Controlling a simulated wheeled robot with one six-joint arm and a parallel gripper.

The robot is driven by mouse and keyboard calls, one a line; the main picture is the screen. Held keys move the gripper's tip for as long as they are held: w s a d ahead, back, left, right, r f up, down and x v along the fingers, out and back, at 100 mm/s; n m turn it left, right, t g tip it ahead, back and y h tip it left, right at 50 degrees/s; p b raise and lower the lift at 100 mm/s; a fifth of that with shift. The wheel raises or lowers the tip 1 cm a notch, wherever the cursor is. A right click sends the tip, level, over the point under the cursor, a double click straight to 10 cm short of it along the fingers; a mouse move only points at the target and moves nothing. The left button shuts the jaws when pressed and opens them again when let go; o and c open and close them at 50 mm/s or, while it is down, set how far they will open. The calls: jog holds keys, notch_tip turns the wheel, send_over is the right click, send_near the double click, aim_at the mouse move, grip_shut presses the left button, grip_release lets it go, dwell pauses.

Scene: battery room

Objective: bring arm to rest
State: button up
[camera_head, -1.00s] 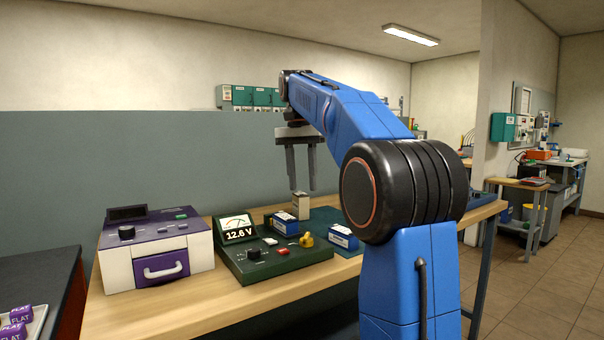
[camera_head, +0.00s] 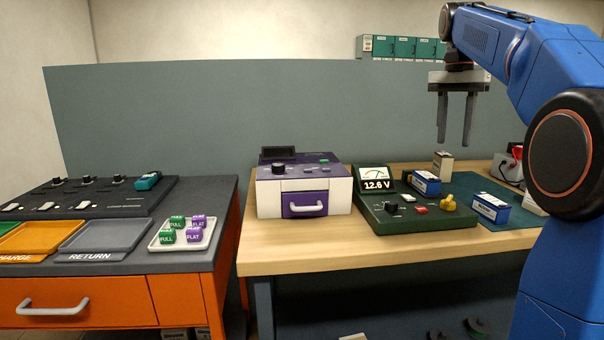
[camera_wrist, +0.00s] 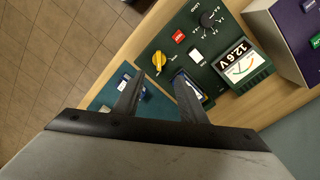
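My gripper (camera_head: 455,118) hangs fingers-down above the wooden workbench (camera_head: 300,248), at the upper right of the head view. Its two fingers are apart with nothing between them. My blue arm is raised and bent. In the wrist view my gripper (camera_wrist: 158,95) points down over the green tester (camera_wrist: 180,60) and a blue and white battery box (camera_wrist: 195,85). The tester (camera_head: 400,215) reads 12.6 V in the head view. The fingers are well above the bench and touch nothing.
A purple and white drawer unit (camera_head: 304,190) stands left of the tester. Battery boxes (camera_head: 490,207) sit on a green mat at right. The orange cabinet (camera_head: 90,300) at left bears trays and a white tray (camera_head: 160,244) of FULL and FLAT blocks. A grey panel stands behind.

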jog(key=s+a+f+n+t, duration=0.1)
jog(key=s+a+f+n, duration=0.2)
jog(key=s+a+f, duration=0.35)
jog(key=s+a+f+n+t, duration=0.2)
jog(key=s+a+f+n, duration=0.1)
jog(key=s+f, duration=0.5)
jog(key=s+a+f+n+t, duration=0.1)
jog(key=s+a+f+n, duration=0.1)
jog(key=s+f, duration=0.6)
jog(key=s+a+f+n+t, duration=0.1)
jog(key=s+a+f+n, duration=0.1)
jog(key=s+f, duration=0.6)
notch_tip(320, 180, down, 4)
jog(key=shift+a+n, duration=0.3)
jog(key=shift+a, duration=0.05)
jog(key=shift+o, duration=0.6)
